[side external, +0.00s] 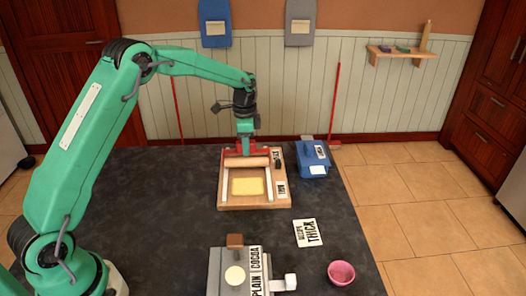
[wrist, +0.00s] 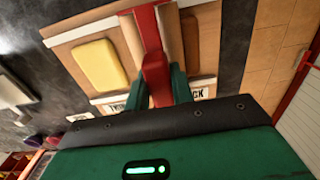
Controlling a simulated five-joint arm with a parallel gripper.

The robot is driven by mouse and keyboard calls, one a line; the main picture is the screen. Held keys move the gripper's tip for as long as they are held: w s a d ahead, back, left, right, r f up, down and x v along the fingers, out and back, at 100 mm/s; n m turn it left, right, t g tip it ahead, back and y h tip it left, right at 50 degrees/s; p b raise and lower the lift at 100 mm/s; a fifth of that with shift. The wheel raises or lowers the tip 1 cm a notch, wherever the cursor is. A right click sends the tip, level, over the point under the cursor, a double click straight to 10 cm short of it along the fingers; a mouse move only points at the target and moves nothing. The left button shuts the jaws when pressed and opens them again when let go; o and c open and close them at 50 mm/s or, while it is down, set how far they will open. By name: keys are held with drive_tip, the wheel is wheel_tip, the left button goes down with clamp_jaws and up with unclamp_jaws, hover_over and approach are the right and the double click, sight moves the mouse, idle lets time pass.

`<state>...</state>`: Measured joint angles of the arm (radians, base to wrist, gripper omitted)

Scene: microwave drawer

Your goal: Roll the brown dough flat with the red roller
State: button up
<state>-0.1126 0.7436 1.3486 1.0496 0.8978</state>
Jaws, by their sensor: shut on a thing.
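My gripper (side external: 246,140) is shut on the red handle of the roller. The wrist view shows the green fingers (wrist: 160,93) on both sides of the red handle (wrist: 153,70). The roller's wooden cylinder (side external: 245,162) lies across the far part of the wooden board (side external: 255,204). A flat, rounded yellow slab of dough (side external: 247,186) lies on the board, nearer than the cylinder and apart from it. It also shows in the wrist view (wrist: 99,64). The dough on the board looks yellow, not brown. Whether the cylinder touches the board's rails is unclear.
A grey box (side external: 215,270) labelled PLAIN and COCOA bears a brown block (side external: 235,240) and a pale round piece (side external: 235,275). A THICK recipe card (side external: 308,233), a pink bowl (side external: 341,273) and a blue box (side external: 313,165) stand right. The dark table is clear left of the board.

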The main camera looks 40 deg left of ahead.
drive_tip(key=shift+w+a, duration=1.9)
drive_tip(key=shift+w, duration=0.05)
idle(3.2)
drive_tip(key=shift+r, duration=0.1)
wheel_tip(320, 180, up, 6)
drive_tip(key=s+d, duration=0.2)
idle(1.2)
idle(0.5)
